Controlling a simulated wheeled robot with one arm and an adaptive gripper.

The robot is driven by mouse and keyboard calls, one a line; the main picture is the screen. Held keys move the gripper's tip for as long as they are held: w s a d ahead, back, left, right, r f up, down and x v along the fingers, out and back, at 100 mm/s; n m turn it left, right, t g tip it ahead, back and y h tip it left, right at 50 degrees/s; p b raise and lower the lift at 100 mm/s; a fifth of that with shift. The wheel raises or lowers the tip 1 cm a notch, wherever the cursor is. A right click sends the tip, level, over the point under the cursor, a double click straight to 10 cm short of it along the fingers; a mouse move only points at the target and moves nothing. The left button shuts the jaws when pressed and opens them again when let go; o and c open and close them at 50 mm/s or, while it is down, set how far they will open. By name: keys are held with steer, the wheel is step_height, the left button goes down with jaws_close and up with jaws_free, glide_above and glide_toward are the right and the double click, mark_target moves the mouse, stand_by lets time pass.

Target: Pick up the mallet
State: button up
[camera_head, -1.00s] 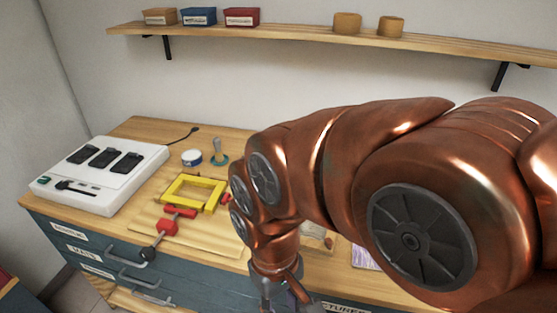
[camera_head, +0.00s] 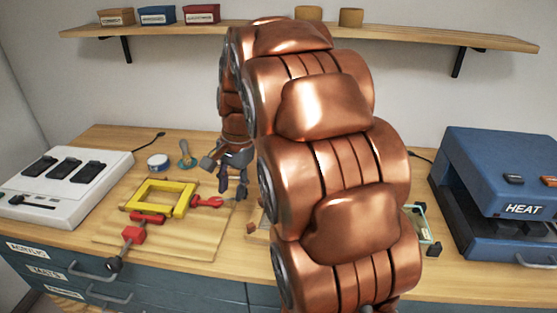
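I cannot make out a mallet for certain; my arm hides part of the bench. A pale wooden piece (camera_head: 257,224) shows beside my arm, partly hidden, and I cannot tell what it is. My gripper (camera_head: 233,192) points down above the bench, just right of the yellow frame. Its dark fingers are apart, with nothing seen between them. A small upright tool with a teal base (camera_head: 185,157) stands behind the yellow frame, to the left of my gripper.
A yellow frame (camera_head: 143,193) with red clamps (camera_head: 132,235) lies on a wooden board (camera_head: 185,246). A white switch box (camera_head: 57,195) stands left, a round blue-white tin (camera_head: 158,162) behind. A blue heat press (camera_head: 500,180) stands right. A shelf (camera_head: 420,37) runs above.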

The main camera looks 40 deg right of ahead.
steer(key=w+d+f+m+t+b, duration=0.1)
steer(key=w+d+f+m, duration=0.1)
steer(key=d, duration=0.9)
steer(key=w+d+f+m+t+b, duration=0.1)
steer(key=w+d+f+m, duration=0.2)
steer(key=d+m, duration=0.4)
steer(key=w+d+f+m+t+b, duration=0.2)
steer(key=w+d+m, duration=0.2)
steer(key=d, duration=1.2)
steer(key=shift+w+d+f+m+h, duration=0.15)
steer(key=shift+w+d+m+h, duration=0.15)
steer(key=shift+m, duration=0.3)
steer(key=shift+f, duration=0.2)
steer(key=shift+x, duration=1.15)
steer(key=shift+p+x, duration=0.45)
steer(key=shift+x, duration=2.05)
steer(key=shift+a, duration=0.15)
steer(key=shift+f, duration=0.1)
steer(key=shift+c, duration=0.4)
jaws_close()
